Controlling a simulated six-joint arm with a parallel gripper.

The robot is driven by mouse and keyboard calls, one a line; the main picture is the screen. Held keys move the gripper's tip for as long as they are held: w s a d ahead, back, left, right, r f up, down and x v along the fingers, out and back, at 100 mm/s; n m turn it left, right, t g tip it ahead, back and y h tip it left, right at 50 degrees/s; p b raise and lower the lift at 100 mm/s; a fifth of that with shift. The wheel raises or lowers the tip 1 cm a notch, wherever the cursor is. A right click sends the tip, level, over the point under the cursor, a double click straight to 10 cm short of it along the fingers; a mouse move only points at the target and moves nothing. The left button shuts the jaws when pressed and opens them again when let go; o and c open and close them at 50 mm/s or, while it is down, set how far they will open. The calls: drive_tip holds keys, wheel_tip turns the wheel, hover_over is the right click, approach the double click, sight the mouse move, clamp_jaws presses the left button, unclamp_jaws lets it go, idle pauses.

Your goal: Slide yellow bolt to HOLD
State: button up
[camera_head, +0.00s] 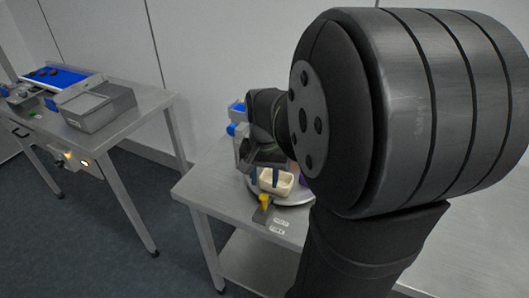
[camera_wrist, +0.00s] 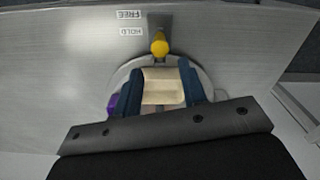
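The yellow bolt (camera_wrist: 160,45) stands on a short dark grey track (camera_wrist: 159,20) at the turntable's edge. It also shows in the head view (camera_head: 265,201). Its knob is at the track end near the disc, closer to the HOLD label (camera_wrist: 131,31) than to the FREE label (camera_wrist: 130,14). My gripper (camera_wrist: 163,88) is open, its two blue fingers spread on either side of a cream tray (camera_wrist: 162,74). Whether they touch the tray cannot be told. The bolt is apart from the fingers, beyond them in the wrist view.
The cream tray sits on a round grey disc (camera_head: 295,197) on a metal table (camera_head: 205,190). A purple item (camera_wrist: 112,103) is beside the left finger. A separate bench (camera_head: 150,100) at left holds a grey bin (camera_head: 105,112) and a blue tray (camera_head: 55,75). Bare tabletop lies left of the labels in the wrist view.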

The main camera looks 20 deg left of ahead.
sight(262, 198)
wheel_tip(262, 198, up, 9)
idle(0.6)
wheel_tip(262, 198, down, 18)
drive_tip(key=shift+r, duration=0.25)
drive_tip(key=shift+s, duration=0.65)
